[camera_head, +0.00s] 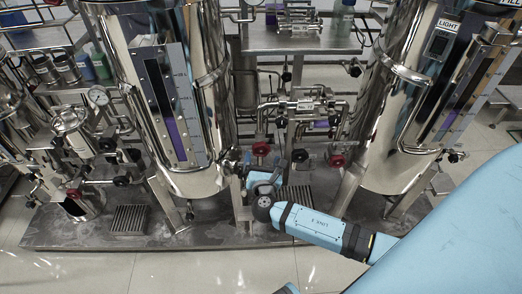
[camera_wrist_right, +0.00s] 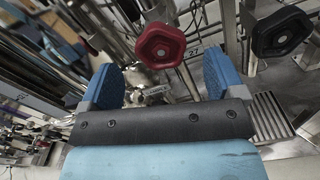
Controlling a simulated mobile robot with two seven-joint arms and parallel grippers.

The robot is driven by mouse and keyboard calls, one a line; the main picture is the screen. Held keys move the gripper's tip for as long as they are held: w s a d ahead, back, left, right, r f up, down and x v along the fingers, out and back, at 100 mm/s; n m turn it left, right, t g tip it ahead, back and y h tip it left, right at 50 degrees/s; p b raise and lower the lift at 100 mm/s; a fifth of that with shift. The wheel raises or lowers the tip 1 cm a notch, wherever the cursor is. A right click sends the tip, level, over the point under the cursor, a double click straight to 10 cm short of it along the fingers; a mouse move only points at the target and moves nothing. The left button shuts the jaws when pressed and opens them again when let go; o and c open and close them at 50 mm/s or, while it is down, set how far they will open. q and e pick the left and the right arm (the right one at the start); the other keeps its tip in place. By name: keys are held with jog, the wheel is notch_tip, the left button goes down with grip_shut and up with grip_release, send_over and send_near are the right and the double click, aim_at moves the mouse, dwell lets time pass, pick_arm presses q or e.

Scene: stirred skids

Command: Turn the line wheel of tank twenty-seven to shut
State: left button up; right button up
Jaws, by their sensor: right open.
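A red hand wheel (camera_wrist_right: 160,45) is in the right wrist view, just beyond and between the fingertips of my right gripper (camera_wrist_right: 162,75). The gripper is open with a blue finger on each side, and nothing is between the fingers. In the head view my right gripper (camera_head: 264,178) is partly hidden by its wrist. It is just below a red wheel (camera_head: 261,149) between the two large steel tanks. Contact with the wheel does not show. No number twenty-seven is readable on the left tank (camera_head: 205,95) or the right tank (camera_head: 385,130). My left gripper is not in view.
A black wheel (camera_wrist_right: 283,32) is right of the red one. Another red wheel (camera_head: 337,160) is by the right tank's leg. Pipes and valves (camera_head: 300,105) crowd the space between the tanks. The skid base (camera_head: 330,232) has grates; pale floor (camera_head: 100,272) is clear in front.

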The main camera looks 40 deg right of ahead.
aim_at(262, 150)
jog(key=x, duration=0.4)
jog(key=shift+w+b, duration=0.1)
jog(key=shift+b, duration=0.2)
jog(key=shift+w+d, duration=0.25)
jog(key=shift+w, duration=0.1)
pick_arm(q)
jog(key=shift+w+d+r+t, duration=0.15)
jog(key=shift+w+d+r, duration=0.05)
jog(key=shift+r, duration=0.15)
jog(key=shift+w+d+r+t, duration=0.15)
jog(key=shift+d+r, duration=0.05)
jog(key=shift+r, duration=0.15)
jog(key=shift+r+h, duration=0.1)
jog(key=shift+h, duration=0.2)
pick_arm(e)
jog(key=c, duration=0.9)
jog(key=shift+f+m, duration=0.1)
jog(key=shift+m, duration=0.3)
jog(key=shift+m+b, duration=0.3)
jog(key=shift+b, duration=0.05)
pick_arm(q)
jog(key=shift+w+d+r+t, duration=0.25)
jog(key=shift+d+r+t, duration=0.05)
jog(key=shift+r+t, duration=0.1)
pick_arm(e)
jog(key=o, duration=0.9)
jog(key=shift+d, duration=0.1)
